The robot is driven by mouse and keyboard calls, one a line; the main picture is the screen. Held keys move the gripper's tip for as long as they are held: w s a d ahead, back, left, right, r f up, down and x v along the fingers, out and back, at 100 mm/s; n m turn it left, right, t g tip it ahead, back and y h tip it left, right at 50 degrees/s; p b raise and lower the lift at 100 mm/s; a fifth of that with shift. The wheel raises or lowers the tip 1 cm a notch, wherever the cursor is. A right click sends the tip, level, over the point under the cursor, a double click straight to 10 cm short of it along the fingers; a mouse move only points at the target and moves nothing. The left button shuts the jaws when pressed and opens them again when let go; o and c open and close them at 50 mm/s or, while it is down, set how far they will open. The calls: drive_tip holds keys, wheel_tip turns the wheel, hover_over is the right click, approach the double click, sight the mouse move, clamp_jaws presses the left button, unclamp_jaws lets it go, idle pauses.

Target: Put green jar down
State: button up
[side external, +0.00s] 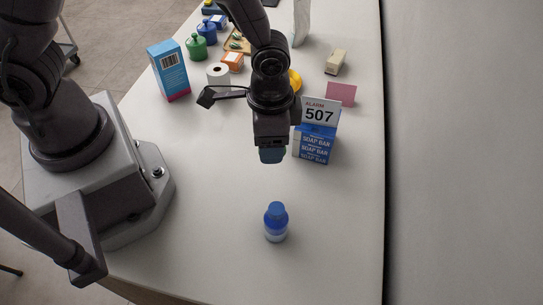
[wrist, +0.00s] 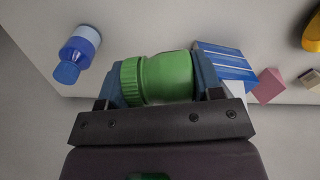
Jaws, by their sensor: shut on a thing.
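The green jar (wrist: 163,77) lies across the wrist view between the two blue-grey fingers of my gripper (wrist: 160,84). Its ridged end is at the left finger and its smooth body at the right finger. The gripper is shut on it. In the side view, my gripper (side external: 271,155) points down over the counter (side external: 205,190), left of the soap bar boxes. The jar itself is mostly or fully hidden there by the gripper. The gap between jar and counter is hard to judge, but it looks held above the surface.
A blue-capped bottle (side external: 275,222) stands nearer the front. Blue soap bar boxes (side external: 315,148) with a 507 alarm sign (side external: 319,114) stand close at right. Behind are a pink card (side external: 341,94), a blue box (side external: 169,71), and another green jar (side external: 196,46). The left front counter is clear.

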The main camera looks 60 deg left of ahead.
sight(272, 178)
drive_tip(key=shift+w, duration=0.1)
wheel_tip(272, 178, down, 10)
drive_tip(key=shift+r, duration=0.25)
idle(0.4)
drive_tip(key=shift+f, duration=0.15)
drive_tip(key=o, duration=0.9)
